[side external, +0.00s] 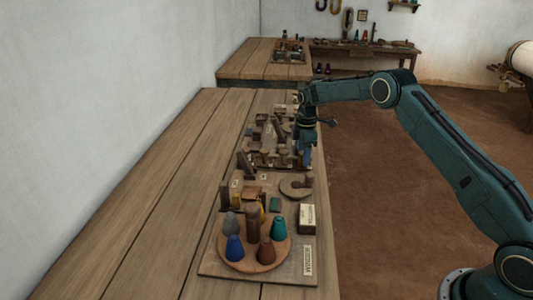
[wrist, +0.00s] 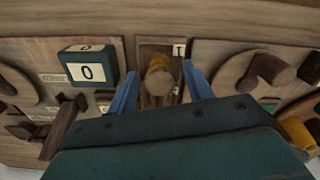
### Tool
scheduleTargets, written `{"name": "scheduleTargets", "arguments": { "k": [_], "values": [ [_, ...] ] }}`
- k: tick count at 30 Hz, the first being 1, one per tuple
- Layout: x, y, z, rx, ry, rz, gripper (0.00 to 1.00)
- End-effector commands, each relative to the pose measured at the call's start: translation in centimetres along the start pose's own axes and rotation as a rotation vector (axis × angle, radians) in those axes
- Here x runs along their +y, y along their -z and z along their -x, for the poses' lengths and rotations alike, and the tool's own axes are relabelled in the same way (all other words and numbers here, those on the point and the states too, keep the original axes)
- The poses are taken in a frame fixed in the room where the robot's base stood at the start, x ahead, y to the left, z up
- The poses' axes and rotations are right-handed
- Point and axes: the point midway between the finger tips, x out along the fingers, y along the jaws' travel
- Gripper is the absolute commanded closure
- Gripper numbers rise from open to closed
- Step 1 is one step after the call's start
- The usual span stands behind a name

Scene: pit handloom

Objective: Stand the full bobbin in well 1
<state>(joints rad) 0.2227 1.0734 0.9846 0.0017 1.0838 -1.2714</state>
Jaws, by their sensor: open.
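My gripper (wrist: 160,80) is open, with its blue fingers on either side of a round-topped wooden bobbin or peg (wrist: 158,72) with some yellow at its side. I cannot tell how far down the fingers reach, or whether they touch it. It stands on a small panel (wrist: 148,46) marked "T". In the side view my gripper (side external: 306,150) points down over the right edge of the crowded middle of the bench; the piece between its fingers is hidden there. I cannot pick out well 1 by any marking.
A blue-green box (wrist: 85,67) marked "0" stands left of my fingers, and a wooden hook-shaped piece (wrist: 268,68) is to the right. In the side view, a round tray (side external: 232,259) with coloured cones stands in front. The bench's left side (side external: 170,170) is clear.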

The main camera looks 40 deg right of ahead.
Motion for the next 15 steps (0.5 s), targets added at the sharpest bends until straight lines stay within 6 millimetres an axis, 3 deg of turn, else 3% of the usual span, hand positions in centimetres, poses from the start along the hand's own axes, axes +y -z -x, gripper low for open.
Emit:
{"name": "scheduleTargets", "arguments": {
  "k": [8, 15],
  "values": [
    [0.1, 0.0, 1.7, 0.001, -0.003, 0.0, 0.49],
    [0.1, 0.0, 5.1, 0.001, -0.004, 0.0, 0.49]
  ]
}}
